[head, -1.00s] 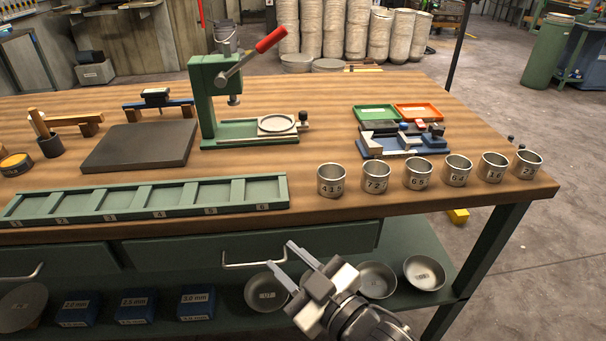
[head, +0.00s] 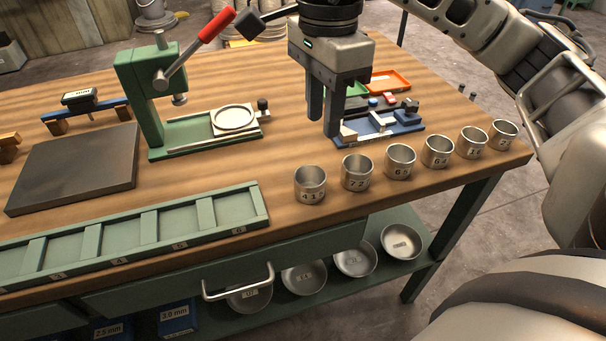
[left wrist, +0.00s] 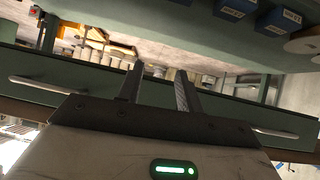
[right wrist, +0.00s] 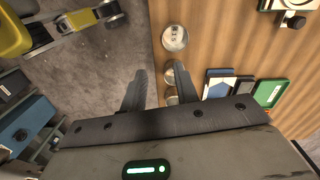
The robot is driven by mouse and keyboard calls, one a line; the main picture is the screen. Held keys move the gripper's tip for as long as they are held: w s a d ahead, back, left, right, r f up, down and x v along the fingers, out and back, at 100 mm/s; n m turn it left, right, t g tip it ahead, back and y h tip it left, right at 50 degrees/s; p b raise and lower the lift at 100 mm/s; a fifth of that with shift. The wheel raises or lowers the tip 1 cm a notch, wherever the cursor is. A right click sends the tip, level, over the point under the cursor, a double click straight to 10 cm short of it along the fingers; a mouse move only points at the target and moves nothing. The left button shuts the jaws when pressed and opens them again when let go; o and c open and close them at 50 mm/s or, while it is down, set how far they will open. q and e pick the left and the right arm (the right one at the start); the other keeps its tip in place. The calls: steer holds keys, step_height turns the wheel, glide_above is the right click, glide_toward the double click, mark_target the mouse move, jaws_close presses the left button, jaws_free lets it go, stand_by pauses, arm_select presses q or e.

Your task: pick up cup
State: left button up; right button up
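Several metal cups with number labels stand in a row along the table's right front edge. The nearest is the "41" cup (head: 310,187), followed by the "72" cup (head: 357,174) and others toward the right. My right gripper (head: 325,128) points down above the table, behind the left end of the row; it is open and empty. The right wrist view shows cups (right wrist: 175,38) beyond and between its spread fingers (right wrist: 160,74), partly hidden. My left gripper (left wrist: 157,75) is open and empty in its wrist view, facing the drawer front; it is not in the head view.
A green press (head: 145,100) with a red-tipped lever, a dark slab (head: 75,168) and a green compartment tray (head: 140,232) stand left. A blue fixture (head: 385,128) and an orange tray (head: 390,81) lie behind the cups. Metal bowls (head: 355,258) sit on the lower shelf.

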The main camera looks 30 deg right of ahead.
steer(key=b, duration=0.3)
glide_above(318, 187)
steer(key=f, duration=1)
steer(key=shift+s+d, duration=0.1)
steer(key=shift+d, duration=0.15)
steer(key=shift+w+a+f, duration=0.15)
steer(key=shift+f, duration=1.25)
steer(key=shift+w+a+f, duration=0.1)
steer(key=shift+f, duration=1.25)
jaws_close()
